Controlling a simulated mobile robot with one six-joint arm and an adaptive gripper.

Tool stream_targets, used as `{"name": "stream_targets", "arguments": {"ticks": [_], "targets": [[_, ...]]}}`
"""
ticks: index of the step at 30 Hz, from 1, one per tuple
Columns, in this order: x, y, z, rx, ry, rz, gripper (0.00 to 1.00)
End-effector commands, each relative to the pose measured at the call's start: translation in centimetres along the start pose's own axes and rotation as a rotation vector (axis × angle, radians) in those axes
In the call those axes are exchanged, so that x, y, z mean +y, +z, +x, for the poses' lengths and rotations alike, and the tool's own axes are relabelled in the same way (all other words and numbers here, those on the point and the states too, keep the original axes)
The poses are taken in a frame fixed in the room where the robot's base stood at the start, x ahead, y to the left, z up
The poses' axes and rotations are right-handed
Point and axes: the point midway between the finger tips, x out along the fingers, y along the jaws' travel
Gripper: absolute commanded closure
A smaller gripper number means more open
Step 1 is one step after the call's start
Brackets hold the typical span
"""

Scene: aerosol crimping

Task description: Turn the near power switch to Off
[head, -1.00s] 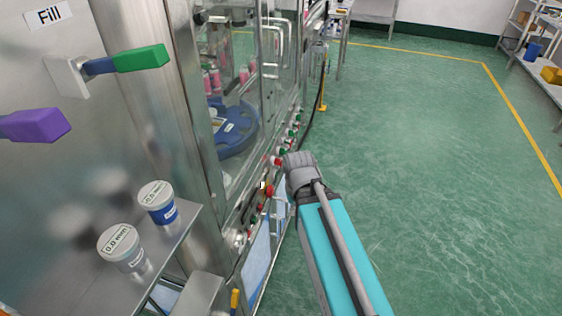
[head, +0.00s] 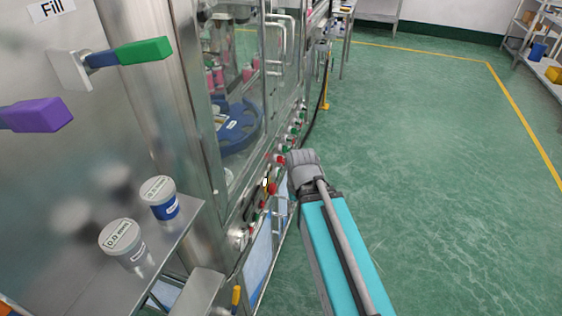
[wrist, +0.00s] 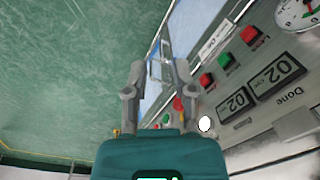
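My gripper (head: 303,165) is in front of the machine's lower control panel in the head view, just right of the row of buttons. In the wrist view its two fingers (wrist: 160,68) stand apart with nothing between them. A red knob with yellow (head: 270,188) is on the panel, left of and below my gripper. A red and yellow part (wrist: 179,106) also shows beside the right finger in the wrist view. It may be the power switch, but I cannot read its label or its position. My gripper appears clear of it.
The panel carries red (wrist: 250,35) and green buttons (wrist: 225,61), counters (wrist: 276,75) and a gauge (wrist: 297,12). A steel shelf (head: 185,240) with two labelled cups (head: 121,240) juts out at left. Open green floor (head: 430,180) lies to the right.

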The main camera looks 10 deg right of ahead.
Motion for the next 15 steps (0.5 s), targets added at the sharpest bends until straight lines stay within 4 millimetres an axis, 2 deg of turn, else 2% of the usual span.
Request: {"name": "stream_targets", "arguments": {"ticks": [1,5,15], "targets": [[0.0,-0.4,0.7,0.001,-0.021,0.013,0.48],[-0.2,-1.7,2.2,0.005,-0.11,0.071,0.26],[-0.3,-7.2,5.9,0.016,-0.51,0.318,0.26]]}}
